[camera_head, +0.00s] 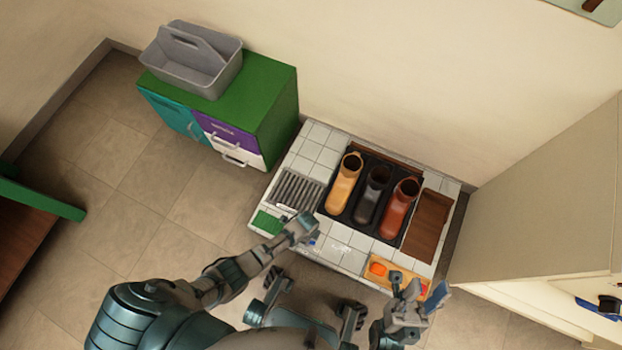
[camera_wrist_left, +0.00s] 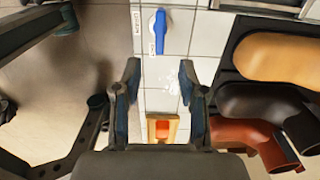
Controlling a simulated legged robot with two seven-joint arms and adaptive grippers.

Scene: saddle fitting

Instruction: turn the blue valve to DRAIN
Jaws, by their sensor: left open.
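The blue valve (camera_wrist_left: 161,32) shows in the left wrist view as a lever lying along the picture's vertical on white tile. Small labels sit beside it, one at its left and one near its lower end; I cannot read them surely. In the head view only a bit of the valve (camera_head: 312,242) shows beside my left gripper (camera_head: 305,228), which partly hides it. My left gripper (camera_wrist_left: 160,75) is open and empty, with the valve beyond its fingertips and apart from them. My right gripper (camera_head: 420,291) has its fingers spread, near the counter's front right corner.
The tiled counter (camera_head: 322,142) bears a black tray with yellow, black and red-brown boots (camera_head: 395,211), a drain grate (camera_head: 297,190), a green pad (camera_head: 267,222) and a wooden tray with an orange item (camera_head: 377,268). A green cabinet (camera_head: 270,100) with a grey caddy stands behind left.

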